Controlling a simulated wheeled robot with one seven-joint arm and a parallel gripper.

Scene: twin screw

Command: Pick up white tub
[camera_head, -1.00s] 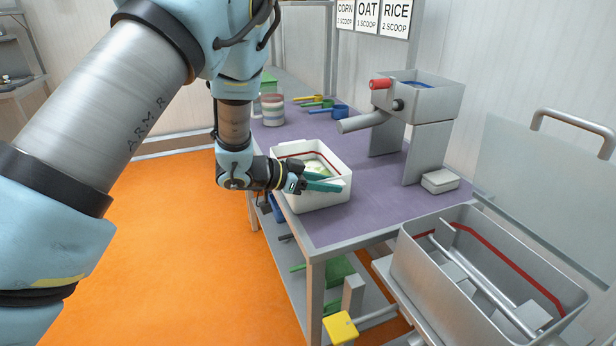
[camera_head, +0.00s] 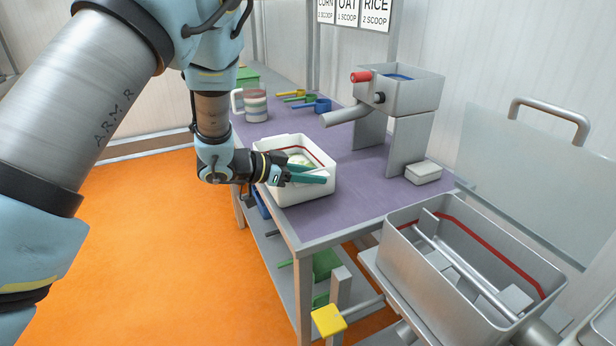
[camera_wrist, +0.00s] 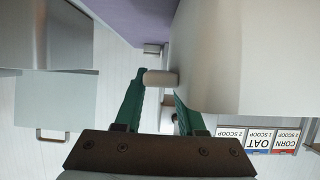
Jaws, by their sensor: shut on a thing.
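The white tub (camera_head: 303,190) is at the left front edge of the purple-topped table (camera_head: 345,215) in the head view. It is open, upright, with a red line inside and pale contents. My gripper (camera_head: 308,174) reaches it from the left, with teal fingers at its rim. It is shut on the tub. In the wrist view, the gripper (camera_wrist: 158,100) has its green fingers at a large pale surface on the right that appears to be the tub (camera_wrist: 235,60). The exact grip is partly hidden. I cannot tell whether the tub's base touches the table.
A grey hopper machine (camera_head: 400,95) with a spout stands behind the tub. A small whitish box (camera_head: 422,172) sits right. A striped mug (camera_head: 255,106) and coloured scoops (camera_head: 320,106) are at the back. A metal bin (camera_head: 470,265) stands front right. Orange floor is clear at left.

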